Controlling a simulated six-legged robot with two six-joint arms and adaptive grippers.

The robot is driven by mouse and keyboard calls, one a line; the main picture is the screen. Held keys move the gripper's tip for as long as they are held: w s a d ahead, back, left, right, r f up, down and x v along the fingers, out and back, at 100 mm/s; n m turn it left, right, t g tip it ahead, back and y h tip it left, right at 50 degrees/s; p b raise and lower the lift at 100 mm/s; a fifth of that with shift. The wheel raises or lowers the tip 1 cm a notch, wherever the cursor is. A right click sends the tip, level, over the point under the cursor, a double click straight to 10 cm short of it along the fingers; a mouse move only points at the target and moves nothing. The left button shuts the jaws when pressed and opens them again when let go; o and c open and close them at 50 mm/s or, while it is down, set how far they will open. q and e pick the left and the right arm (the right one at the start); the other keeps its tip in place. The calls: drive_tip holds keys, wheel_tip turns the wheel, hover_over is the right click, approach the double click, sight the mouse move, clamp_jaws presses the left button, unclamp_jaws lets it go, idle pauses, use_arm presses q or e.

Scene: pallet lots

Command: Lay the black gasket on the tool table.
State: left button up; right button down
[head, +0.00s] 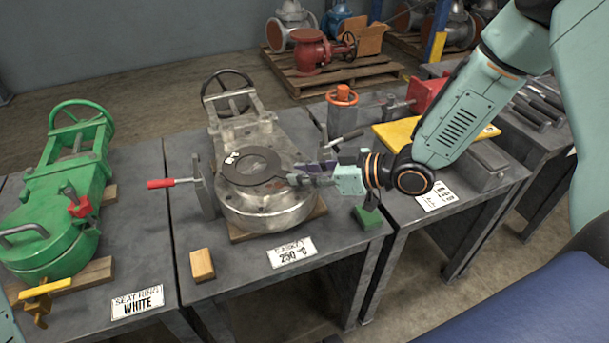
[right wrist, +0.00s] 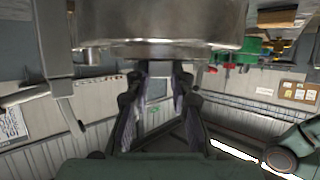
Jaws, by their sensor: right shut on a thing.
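The black gasket (head: 262,158) is a flat ring with a tab, on top of the round steel valve body (head: 262,205) in the head view. My right gripper (head: 299,174) comes in from the right and is shut on the tab at the ring's right side. Whether the ring touches the steel below or is just above it, I cannot tell. In the right wrist view, the fingers (right wrist: 158,105) show below a large steel body (right wrist: 155,25), and the gasket cannot be made out. A table with dark tools (head: 540,108) stands at the far right. My left gripper is not in view.
A green valve (head: 65,190) stands on the left table. A tan block (head: 202,264), a red-handled lever (head: 161,183) and a green block (head: 367,217) are around the steel valve. A yellow board (head: 398,134) and grey block (head: 478,168) lie on the table to the right.

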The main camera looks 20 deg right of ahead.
drive_tip(key=shift+s, duration=0.2)
drive_tip(key=shift+d+f, duration=0.1)
drive_tip(key=c, duration=1.2)
unclamp_jaws()
drive_tip(key=shift+w, duration=0.1)
drive_tip(key=shift+r, duration=0.3)
drive_tip(key=p+v, duration=0.9)
drive_tip(key=v, duration=0.3)
drive_tip(key=shift+f, duration=0.2)
